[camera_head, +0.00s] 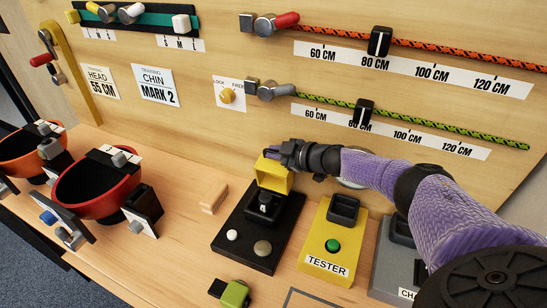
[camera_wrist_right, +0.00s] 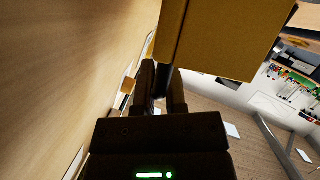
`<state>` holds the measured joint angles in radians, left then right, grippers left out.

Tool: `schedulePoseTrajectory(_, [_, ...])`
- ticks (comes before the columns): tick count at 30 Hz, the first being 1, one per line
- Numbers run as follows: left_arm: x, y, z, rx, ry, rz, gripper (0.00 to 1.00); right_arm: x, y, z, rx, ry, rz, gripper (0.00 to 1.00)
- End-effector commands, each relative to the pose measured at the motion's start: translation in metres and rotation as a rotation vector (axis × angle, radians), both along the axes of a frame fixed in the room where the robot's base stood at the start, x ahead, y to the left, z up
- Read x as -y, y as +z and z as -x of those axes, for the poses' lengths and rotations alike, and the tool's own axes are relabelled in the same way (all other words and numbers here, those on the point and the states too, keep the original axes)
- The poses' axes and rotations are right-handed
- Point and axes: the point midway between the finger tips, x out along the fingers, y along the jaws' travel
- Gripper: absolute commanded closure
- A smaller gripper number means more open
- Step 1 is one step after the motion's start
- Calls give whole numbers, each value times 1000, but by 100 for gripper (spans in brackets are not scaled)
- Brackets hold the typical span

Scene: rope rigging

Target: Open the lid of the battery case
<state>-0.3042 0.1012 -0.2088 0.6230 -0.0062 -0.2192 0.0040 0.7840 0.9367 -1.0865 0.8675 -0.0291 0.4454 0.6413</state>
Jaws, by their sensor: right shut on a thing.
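The yellow lid (camera_head: 273,176) stands raised over a black base (camera_head: 236,240), at the middle of the head view. A black part (camera_head: 263,206) sits on the base just below it. My right gripper (camera_head: 279,156) is at the lid's top edge and is shut on it. In the right wrist view the yellow lid (camera_wrist_right: 225,40) fills the top right, close to the dark fingers (camera_wrist_right: 163,88). The exact contact of the fingers is partly hidden. My left gripper is not in the head view.
A yellow tester (camera_head: 321,266) stands right of the base, under my right arm. A wooden block (camera_head: 214,198) and red helmet (camera_head: 88,190) are to the left. A green-and-black item (camera_head: 233,293) lies in front. The wooden board with ropes rises behind.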

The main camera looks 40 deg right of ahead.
Motion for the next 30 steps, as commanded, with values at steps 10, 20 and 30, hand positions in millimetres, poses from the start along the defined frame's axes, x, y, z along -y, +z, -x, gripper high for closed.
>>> schedulePoseTrajectory(10, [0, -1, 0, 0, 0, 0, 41, 1, 0, -1, 1, 1, 0, 100])
schedulePoseTrajectory(20, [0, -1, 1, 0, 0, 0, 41, 1, 0, -1, 1, 1, 0, 52])
schedulePoseTrajectory(30, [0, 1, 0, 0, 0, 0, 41, 2, 2, 2, 0, 0, 0, 50])
